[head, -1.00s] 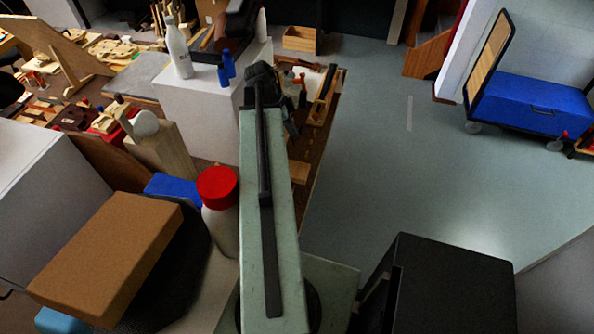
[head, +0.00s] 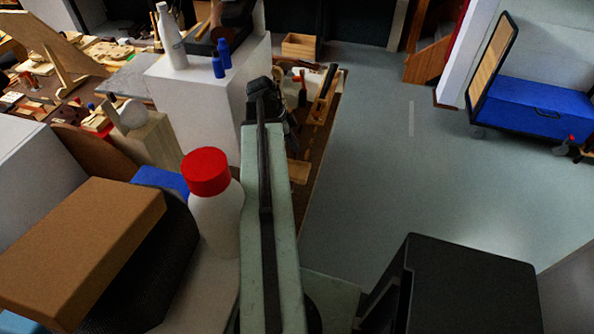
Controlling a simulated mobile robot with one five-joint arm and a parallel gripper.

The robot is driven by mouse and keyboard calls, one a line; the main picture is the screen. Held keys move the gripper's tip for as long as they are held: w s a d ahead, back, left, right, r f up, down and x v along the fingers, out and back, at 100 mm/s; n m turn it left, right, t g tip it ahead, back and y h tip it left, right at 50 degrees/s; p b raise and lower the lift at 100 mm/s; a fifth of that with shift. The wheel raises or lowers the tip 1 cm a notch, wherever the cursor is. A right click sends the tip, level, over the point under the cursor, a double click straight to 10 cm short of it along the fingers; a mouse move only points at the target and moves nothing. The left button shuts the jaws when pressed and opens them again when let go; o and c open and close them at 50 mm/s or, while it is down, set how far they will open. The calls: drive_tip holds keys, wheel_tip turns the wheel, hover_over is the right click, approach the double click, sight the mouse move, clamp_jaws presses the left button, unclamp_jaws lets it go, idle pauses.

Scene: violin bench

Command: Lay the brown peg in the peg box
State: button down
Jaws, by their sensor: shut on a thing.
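My arm reaches away from me in the head view, and the dark end of it, my gripper (head: 286,110), shows only in part past the top of the arm. Its fingertips are hidden behind the arm. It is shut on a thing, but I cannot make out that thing. I cannot pick out the brown peg. I cannot tell for sure which thing is the peg box; a small open wooden box (head: 301,46) stands at the back, beyond my arm. The gripper's end is over or near a brown bench surface (head: 308,200) right of the white block.
A white bottle with a red cap (head: 207,172) stands close, left of my arm. A brown block (head: 80,240) lies at the near left. Open floor (head: 400,190) lies right, before a blue cart (head: 540,107).

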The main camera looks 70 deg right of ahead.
sight(295, 159)
drive_tip(key=shift+s, duration=0.1)
idle(0.5)
drive_tip(key=shift+f+b, duration=1.15)
drive_tip(key=shift+f+b, duration=2.55)
idle(0.7)
drive_tip(key=c, duration=1.5)
unclamp_jaws()
drive_tip(key=shift+o, duration=0.2)
drive_tip(key=shift+r, duration=0.15)
